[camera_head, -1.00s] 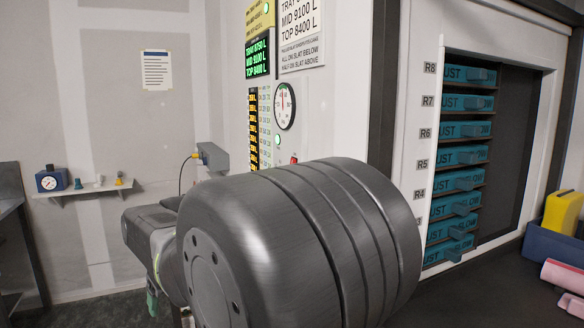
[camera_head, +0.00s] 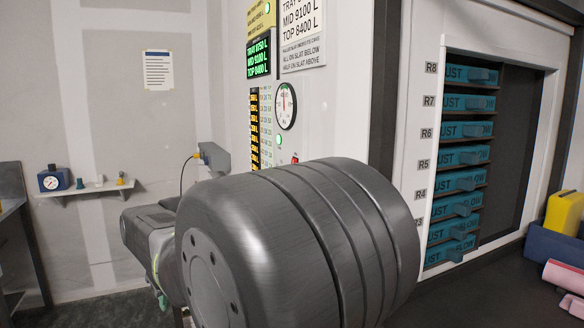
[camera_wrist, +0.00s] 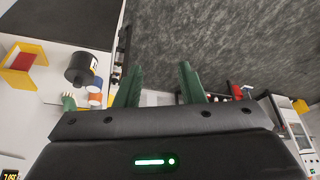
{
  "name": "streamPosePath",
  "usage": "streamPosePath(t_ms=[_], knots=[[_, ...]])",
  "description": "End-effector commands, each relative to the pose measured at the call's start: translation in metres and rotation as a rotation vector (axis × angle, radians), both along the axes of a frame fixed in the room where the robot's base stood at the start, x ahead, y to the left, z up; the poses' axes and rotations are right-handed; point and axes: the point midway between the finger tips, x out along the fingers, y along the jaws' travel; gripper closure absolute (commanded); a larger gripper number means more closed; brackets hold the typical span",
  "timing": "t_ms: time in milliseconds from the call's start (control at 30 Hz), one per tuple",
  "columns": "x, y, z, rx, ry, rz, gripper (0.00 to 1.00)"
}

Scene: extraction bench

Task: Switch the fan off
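No fan is plainly recognisable. A white control panel (camera_head: 318,110) stands in the middle of the head view, with a green-lit display, a round gauge (camera_head: 285,106) and a round green lamp (camera_head: 279,140). A small red part (camera_head: 295,160), perhaps a switch, shows at its lower edge, just above my large grey arm link, which hides what lies below. My gripper (camera_wrist: 160,66) shows two green fingers apart with nothing between them in the wrist view. In the head view my gripper is mostly hidden behind my arm, left of the panel.
A rack of teal slats (camera_head: 464,157) labelled R8 downward stands right. A yellow object (camera_head: 563,212) and pink rolls (camera_head: 565,275) lie far right. A wall shelf (camera_head: 85,190) holds small items at left. In the wrist view, a black cylinder (camera_wrist: 82,68) stands on a white surface.

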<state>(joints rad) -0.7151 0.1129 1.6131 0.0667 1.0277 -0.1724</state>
Motion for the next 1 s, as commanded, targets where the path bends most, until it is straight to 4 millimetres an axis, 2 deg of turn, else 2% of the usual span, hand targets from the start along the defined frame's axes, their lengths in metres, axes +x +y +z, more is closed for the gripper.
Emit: streamPosePath(t_ms=[33, 167, 1000], knots=[[0.0000, 0.0000, 0.0000, 0.000, 0.000, 0.000, 0.75], [0.0000, 0.0000, 0.0000, 0.000, 0.000, 0.000, 1.00], [0.0000, 0.0000, 0.0000, 0.000, 0.000, 0.000, 1.00]])
